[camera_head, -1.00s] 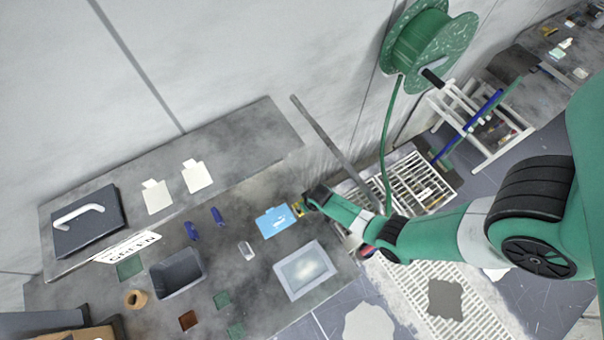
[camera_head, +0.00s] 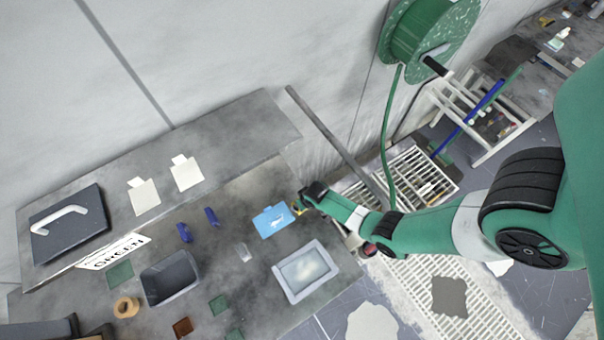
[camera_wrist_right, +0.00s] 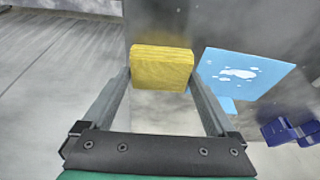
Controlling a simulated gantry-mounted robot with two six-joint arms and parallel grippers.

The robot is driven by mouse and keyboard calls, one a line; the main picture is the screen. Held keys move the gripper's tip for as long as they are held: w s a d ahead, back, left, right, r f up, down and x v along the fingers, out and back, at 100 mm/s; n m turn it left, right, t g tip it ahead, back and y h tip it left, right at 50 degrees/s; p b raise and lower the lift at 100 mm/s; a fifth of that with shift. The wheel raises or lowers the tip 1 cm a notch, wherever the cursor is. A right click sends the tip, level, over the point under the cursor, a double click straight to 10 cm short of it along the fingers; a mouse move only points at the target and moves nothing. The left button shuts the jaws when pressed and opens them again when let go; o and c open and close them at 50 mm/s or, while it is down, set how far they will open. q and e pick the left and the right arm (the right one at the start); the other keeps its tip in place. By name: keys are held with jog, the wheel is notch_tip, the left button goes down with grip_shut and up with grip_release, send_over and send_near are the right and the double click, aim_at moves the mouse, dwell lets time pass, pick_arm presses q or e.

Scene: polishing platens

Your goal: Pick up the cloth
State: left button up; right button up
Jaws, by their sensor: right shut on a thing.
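The cloth is a yellow folded block with layered edges. It shows in the right wrist view (camera_wrist_right: 161,68) between the two fingers, and as a small yellow patch in the head view (camera_head: 296,208). My right gripper (camera_wrist_right: 160,78) is shut on it, with a finger against each side. In the head view my right gripper (camera_head: 303,203) is at the right end of the grey bench, beside a blue card. I cannot tell whether the cloth touches the bench. My left gripper is not in view.
The blue card with white marks (camera_head: 273,221) lies beside the cloth. A framed pale tray (camera_head: 307,270), a grey bin (camera_head: 171,278) and two small blue pieces stand on the bench (camera_head: 225,265). A green hose reel (camera_head: 425,40) hangs on the wall, its hose running down behind my right arm.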

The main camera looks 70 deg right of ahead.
notch_tip(320, 180, up, 10)
jog(key=p, duration=0.9)
jog(key=shift+p, duration=0.35)
